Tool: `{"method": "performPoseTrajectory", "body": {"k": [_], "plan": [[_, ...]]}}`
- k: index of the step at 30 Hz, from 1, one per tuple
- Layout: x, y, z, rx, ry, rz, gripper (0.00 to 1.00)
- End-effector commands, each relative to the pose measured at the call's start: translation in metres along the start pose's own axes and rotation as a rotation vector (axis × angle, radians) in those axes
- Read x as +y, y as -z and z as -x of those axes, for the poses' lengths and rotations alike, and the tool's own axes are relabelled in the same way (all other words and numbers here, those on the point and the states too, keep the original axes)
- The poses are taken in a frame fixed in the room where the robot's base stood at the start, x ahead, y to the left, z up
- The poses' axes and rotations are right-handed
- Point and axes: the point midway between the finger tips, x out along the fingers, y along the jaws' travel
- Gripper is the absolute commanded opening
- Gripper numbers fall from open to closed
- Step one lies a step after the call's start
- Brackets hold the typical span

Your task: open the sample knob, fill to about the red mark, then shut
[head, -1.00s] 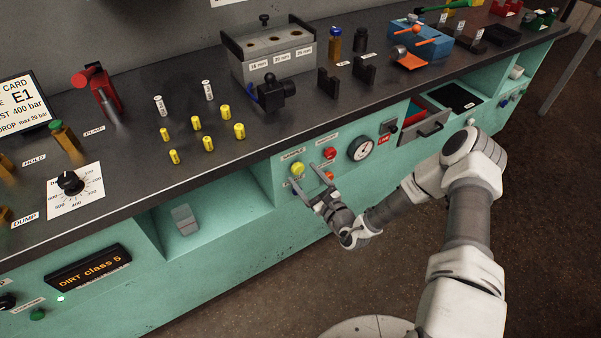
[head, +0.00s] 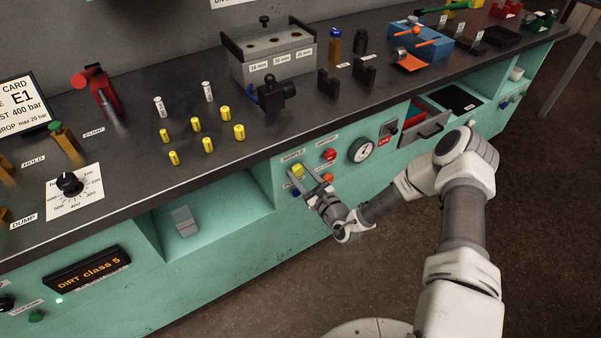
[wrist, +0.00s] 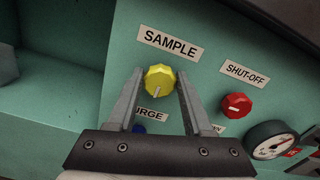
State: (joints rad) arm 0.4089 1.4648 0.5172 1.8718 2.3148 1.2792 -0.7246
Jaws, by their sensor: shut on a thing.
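The yellow sample knob (wrist: 160,80) sits on the teal panel under the SAMPLE label (wrist: 169,44); its white pointer line points down and slightly left. It also shows in the head view (head: 297,170). My gripper (wrist: 160,82) has one finger on each side of the knob and is shut on it. In the head view my gripper (head: 302,176) reaches the panel from the lower right.
The red shut-off knob (wrist: 236,105) is right of the sample knob. A gauge (wrist: 271,140) is at the lower right. An open recess (head: 215,215) lies left of the panel.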

Motion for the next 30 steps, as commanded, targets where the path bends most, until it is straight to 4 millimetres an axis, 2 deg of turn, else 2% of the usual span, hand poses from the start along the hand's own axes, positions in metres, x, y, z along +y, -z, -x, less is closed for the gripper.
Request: {"method": "performPoseTrajectory", "body": {"k": [11,30], "plan": [[-0.001,-0.0004,0.0003,0.0,0.002,-0.058,0.0],[-0.0023,0.0003,0.0004,0.0,0.002,-0.515,0.0]]}}
